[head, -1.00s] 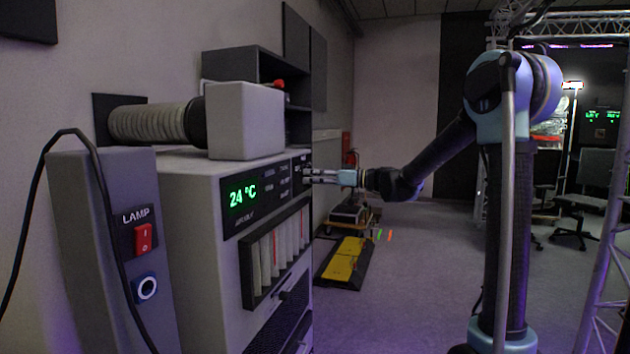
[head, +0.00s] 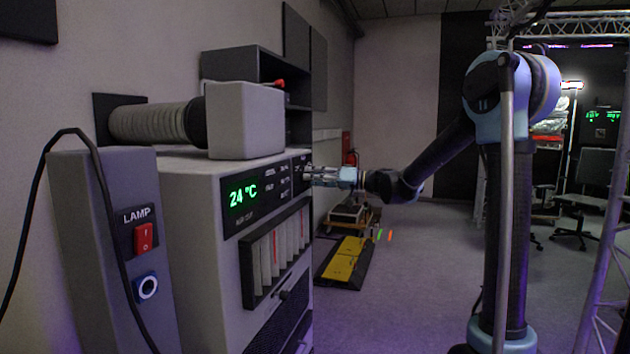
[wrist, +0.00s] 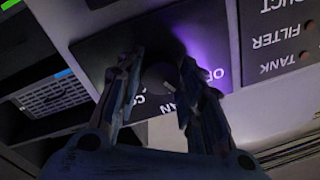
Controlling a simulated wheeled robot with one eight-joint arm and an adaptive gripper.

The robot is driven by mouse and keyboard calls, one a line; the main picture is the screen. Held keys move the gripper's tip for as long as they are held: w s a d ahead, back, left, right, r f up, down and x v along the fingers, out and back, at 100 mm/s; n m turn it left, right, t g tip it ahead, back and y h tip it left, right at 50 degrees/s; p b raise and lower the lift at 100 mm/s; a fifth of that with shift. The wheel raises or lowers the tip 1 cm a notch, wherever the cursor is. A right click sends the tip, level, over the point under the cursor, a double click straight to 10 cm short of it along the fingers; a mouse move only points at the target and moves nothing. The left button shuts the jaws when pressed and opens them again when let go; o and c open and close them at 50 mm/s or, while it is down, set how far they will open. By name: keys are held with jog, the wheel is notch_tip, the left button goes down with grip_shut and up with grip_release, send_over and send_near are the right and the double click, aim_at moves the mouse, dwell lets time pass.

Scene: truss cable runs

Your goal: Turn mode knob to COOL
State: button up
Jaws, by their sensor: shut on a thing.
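The mode knob (wrist: 158,78) shows in the wrist view as a dark round shape on a black panel (wrist: 110,50). White lettering around it is partly hidden; only pieces of words show. My gripper (wrist: 155,75) has one finger on each side of the knob and is shut on it. In the head view my gripper (head: 312,176) reaches the right end of the grey unit's front panel (head: 262,190), and the knob itself is hidden there. I cannot tell which mode the knob points to.
The grey unit's display (head: 243,196) reads 24 °C. A grey post with a red lamp switch (head: 144,238) and a cable stands at the left. A yellow and black platform (head: 346,262) lies on the floor beyond the unit.

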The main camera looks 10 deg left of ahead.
jog(key=m, duration=0.8)
jog(key=shift+w+f+m+t, duration=0.1)
jog(key=shift+m+t, duration=0.2)
jog(key=shift+m, duration=0.1)
jog(key=m, duration=0.3)
jog(key=shift+m+y, duration=0.3)
jog(key=shift+m, duration=0.1)
jog(key=shift+m+t, duration=0.3)
jog(key=shift+m, duration=1.7)
jog(key=o, duration=1.1)
jog(key=shift+f, duration=0.15)
jog(key=shift+c, duration=0.2)
